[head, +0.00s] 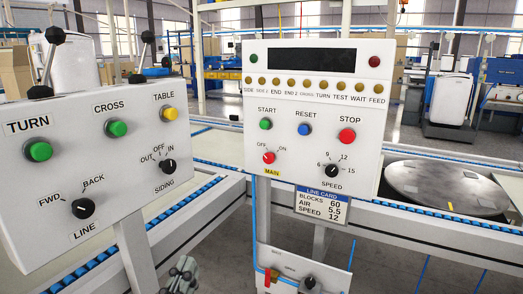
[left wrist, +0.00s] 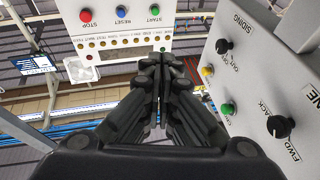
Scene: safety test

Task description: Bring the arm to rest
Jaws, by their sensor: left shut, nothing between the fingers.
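My left gripper (head: 182,276) shows at the bottom edge of the head view, below and between the two control panels. It also shows in the left wrist view (left wrist: 160,65), with its dark fingers together and nothing between them. It is apart from the panels as far as I can see. The left panel (head: 75,165) carries TURN, CROSS and TABLE buttons and LINE and SIDING knobs. The main panel (head: 300,185) carries START, RESET and STOP buttons, a red MAIN switch and a SPEED knob. My right gripper is in neither view.
A blue line card (head: 322,204) hangs under the main panel. A lower box (head: 290,262) with a red valve handle (head: 270,276) and a black knob sits below it. A round grey turntable (head: 445,186) lies at the right. Blue-edged conveyor rails (head: 185,213) run behind the panels.

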